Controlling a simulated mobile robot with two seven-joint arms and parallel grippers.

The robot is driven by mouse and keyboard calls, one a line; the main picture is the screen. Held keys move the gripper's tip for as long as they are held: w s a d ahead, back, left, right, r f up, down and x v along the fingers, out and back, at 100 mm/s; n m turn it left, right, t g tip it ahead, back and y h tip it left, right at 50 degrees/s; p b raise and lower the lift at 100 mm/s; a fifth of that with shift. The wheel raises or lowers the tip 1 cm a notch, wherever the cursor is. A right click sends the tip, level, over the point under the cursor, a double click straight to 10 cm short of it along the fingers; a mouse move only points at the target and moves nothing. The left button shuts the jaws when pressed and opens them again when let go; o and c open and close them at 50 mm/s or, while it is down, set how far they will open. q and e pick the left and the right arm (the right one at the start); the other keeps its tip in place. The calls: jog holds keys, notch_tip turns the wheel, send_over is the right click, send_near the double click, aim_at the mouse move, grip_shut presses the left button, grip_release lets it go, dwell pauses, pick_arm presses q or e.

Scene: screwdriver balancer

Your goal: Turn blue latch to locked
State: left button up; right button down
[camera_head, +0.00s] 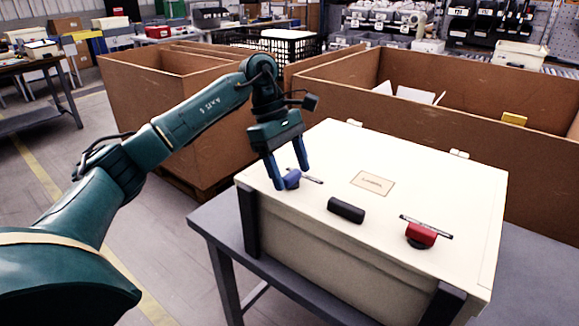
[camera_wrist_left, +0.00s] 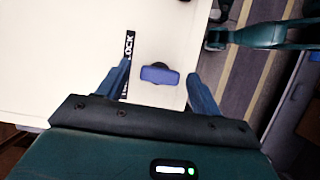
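The blue latch (camera_head: 292,180) sits on the left part of the cream box lid (camera_head: 330,160). My left gripper (camera_head: 290,177) is lowered over it from above, with its blue fingers apart. In the left wrist view, the latch (camera_wrist_left: 160,75) lies between the open fingers, with a gap on both sides. Its long side runs left to right, across the direction of the dark label strip (camera_wrist_left: 129,47), where "LOCK" is partly readable. The left finger covers the strip's lower part. My right gripper is not identifiable in either view.
A black handle (camera_head: 346,210) and a red latch (camera_head: 421,235) with its own label strip are on the same lid. The box stands on a grey table (camera_head: 215,222). Large brown crates (camera_head: 165,110) stand behind.

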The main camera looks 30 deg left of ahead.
jog(key=shift+s+f, duration=0.1)
jog(key=shift+s, duration=0.05)
pick_arm(q)
jog(key=shift+r, duration=0.1)
jog(key=shift+a+r, duration=0.15)
jog(key=shift+r, duration=0.15)
jog(key=p+v, duration=0.2)
jog(key=v, duration=1)
pick_arm(e)
jog(key=shift+r, duration=0.5)
pick_arm(q)
jog(key=shift+a, duration=0.1)
pick_arm(e)
jog(key=shift+s, duration=0.15)
